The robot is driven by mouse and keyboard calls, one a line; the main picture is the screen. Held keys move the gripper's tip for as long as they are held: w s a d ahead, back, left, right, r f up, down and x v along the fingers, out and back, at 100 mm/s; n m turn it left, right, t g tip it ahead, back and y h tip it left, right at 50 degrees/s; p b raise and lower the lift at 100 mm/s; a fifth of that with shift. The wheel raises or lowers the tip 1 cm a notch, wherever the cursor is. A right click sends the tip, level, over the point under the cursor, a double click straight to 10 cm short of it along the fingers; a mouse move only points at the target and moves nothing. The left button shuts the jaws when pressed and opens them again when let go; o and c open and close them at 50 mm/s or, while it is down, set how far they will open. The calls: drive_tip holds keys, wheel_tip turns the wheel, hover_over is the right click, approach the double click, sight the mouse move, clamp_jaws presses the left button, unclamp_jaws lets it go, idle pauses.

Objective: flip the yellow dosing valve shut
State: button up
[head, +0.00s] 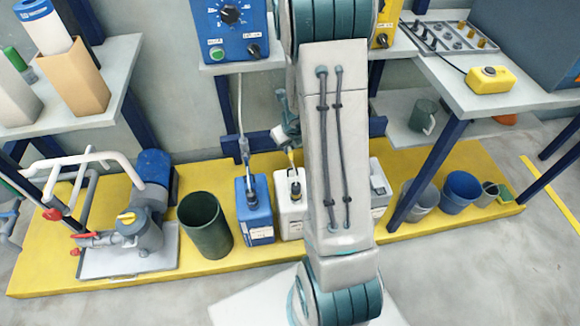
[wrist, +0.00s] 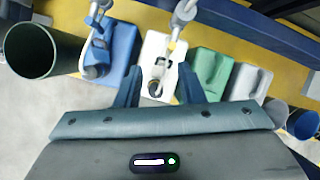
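A small yellow part, which I take for the yellow dosing valve (head: 291,157), shows above the white canister (head: 290,208), just left of my arm. In the wrist view a yellow bit (wrist: 172,46) shows on the pipe fitting over the white canister (wrist: 151,44). Its handle angle is too small to tell. My gripper (wrist: 158,80) is open in the wrist view, its two dark fingers apart with nothing gripped. The white canister's neck shows between and beyond the fingertips. In the head view my arm hides the gripper.
A blue canister (head: 255,212) with its own pipe stands left of the white one, beside a dark green bin (head: 204,222). A green canister (wrist: 211,74) stands to the right. A pump (head: 140,230) is at far left. Grey floor in front is clear.

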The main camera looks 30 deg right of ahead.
sight(292, 158)
drive_tip(key=w+d+f+b, duration=0.1)
drive_tip(key=f+b, duration=0.1)
drive_tip(key=f, duration=0.3)
drive_tip(key=w+d+f+m+b, duration=0.1)
drive_tip(key=w+f+b, duration=0.1)
drive_tip(key=f, duration=0.3)
drive_tip(key=w+d+f+m+b, duration=0.1)
drive_tip(key=f+b, duration=0.3)
drive_tip(key=f, duration=0.2)
drive_tip(key=shift+w+d+g+h, duration=0.1)
drive_tip(key=shift+w+g+h, duration=0.15)
drive_tip(key=shift+g+h, duration=0.05)
clamp_jaws()
